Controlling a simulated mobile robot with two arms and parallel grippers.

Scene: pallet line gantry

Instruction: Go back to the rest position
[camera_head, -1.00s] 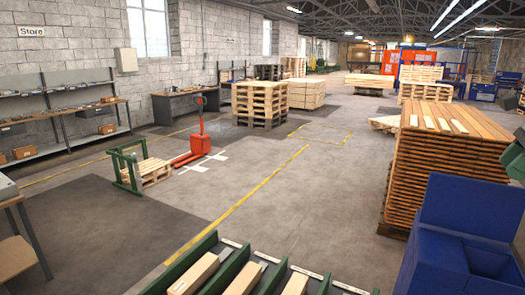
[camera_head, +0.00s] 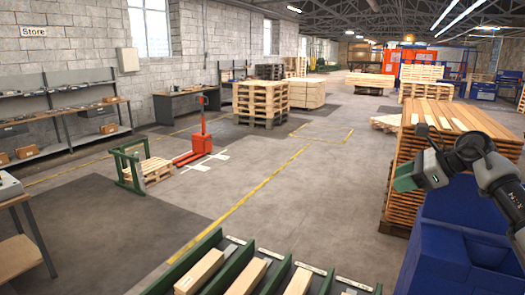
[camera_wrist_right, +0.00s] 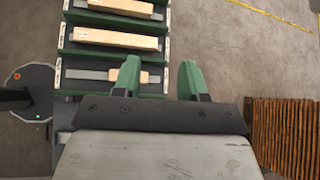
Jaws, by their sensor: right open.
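My right gripper (camera_head: 408,178) is at the right of the head view, in front of the stack of brown boards. Its green fingers point left. In the right wrist view the two green fingers (camera_wrist_right: 160,82) stand apart with nothing held between them, above the edge of the green-sided rack (camera_wrist_right: 160,50). A piece of light wood (camera_wrist_right: 115,75) lies in the rack lane beside the left finger, and it looks apart from the finger. My left gripper is not in view.
The green-sided rack (camera_head: 215,240) with several light wood pieces stands at the bottom. A blue bin (camera_head: 440,240) and the board stack (camera_head: 400,200) are at the right. A red pallet truck (camera_head: 201,143) stands farther back. The middle floor is clear.

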